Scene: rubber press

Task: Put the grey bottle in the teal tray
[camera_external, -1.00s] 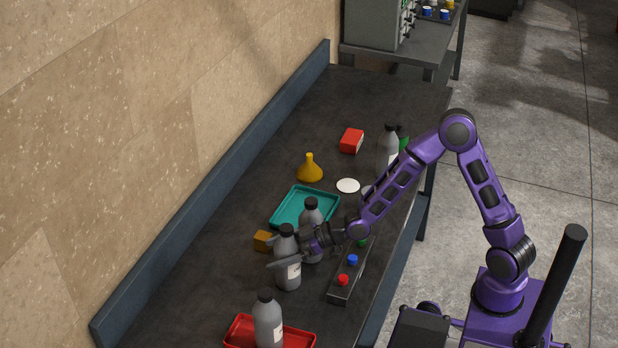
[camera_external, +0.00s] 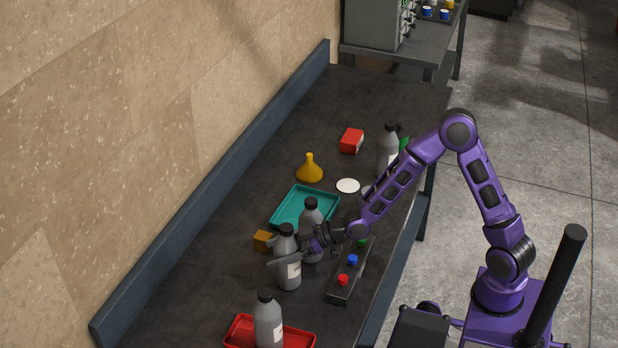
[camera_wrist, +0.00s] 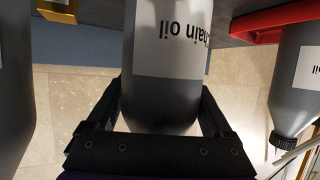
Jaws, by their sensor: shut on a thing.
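A grey bottle (camera_external: 288,272) with a black cap and white label stands upright on the dark table, in front of the teal tray (camera_external: 284,216). My gripper (camera_external: 291,256) is shut around its upper body. In the wrist view my gripper (camera_wrist: 160,108) has one finger on each side of the grey bottle (camera_wrist: 160,95), whose label reads "hain oil". A second grey bottle (camera_external: 311,217) stands close behind, by the tray's near right corner. The tray looks empty; its near right corner is partly hidden.
Another grey bottle (camera_external: 267,320) stands at the red tray (camera_external: 240,328). An orange block (camera_external: 263,241) lies left of the held bottle. A button box (camera_external: 343,290) is to the right. A yellow funnel (camera_external: 309,171), white disc (camera_external: 348,185) and red box (camera_external: 351,140) lie beyond.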

